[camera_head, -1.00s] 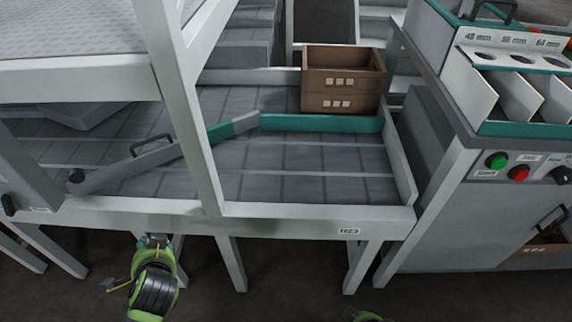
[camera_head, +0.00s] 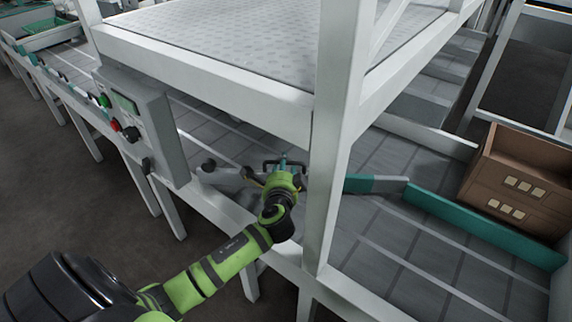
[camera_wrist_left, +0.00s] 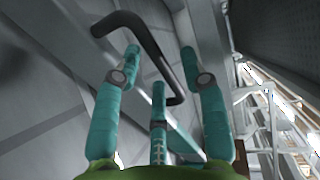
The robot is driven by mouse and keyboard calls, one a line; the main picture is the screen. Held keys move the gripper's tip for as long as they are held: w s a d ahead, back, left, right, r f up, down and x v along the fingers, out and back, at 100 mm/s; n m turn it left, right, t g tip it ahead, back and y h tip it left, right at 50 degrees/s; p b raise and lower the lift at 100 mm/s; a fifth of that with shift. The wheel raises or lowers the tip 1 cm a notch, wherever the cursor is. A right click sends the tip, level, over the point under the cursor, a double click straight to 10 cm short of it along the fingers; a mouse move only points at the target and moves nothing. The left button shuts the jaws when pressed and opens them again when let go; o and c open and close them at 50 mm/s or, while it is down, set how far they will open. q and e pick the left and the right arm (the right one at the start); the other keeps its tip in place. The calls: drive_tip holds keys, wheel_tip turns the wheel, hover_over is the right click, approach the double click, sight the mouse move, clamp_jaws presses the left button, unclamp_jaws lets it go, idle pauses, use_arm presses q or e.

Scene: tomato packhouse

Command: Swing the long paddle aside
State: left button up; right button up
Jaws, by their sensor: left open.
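The long paddle (camera_head: 228,176) lies over the roller conveyor, mostly grey with a teal stretch (camera_head: 358,184) toward its far end. A white post hides part of it. Its left end is at a dark pivot knob (camera_head: 208,165). The black bar handle (camera_head: 270,165) on it is partly behind my left gripper (camera_head: 283,163). In the left wrist view, the open teal fingers (camera_wrist_left: 160,72) spread around the bent black handle (camera_wrist_left: 152,48), which passes between them. I cannot tell whether they touch it. My right gripper is out of view.
A white frame post (camera_head: 335,140) stands just right of my left gripper. A control box (camera_head: 150,125) with buttons stands left. A teal board (camera_head: 480,230) continues beyond the paddle's tip toward a brown crate (camera_head: 520,180). The rollers in front of the board are clear.

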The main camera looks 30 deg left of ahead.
use_arm(q)
drive_tip(key=shift+x, duration=0.85)
clamp_jaws()
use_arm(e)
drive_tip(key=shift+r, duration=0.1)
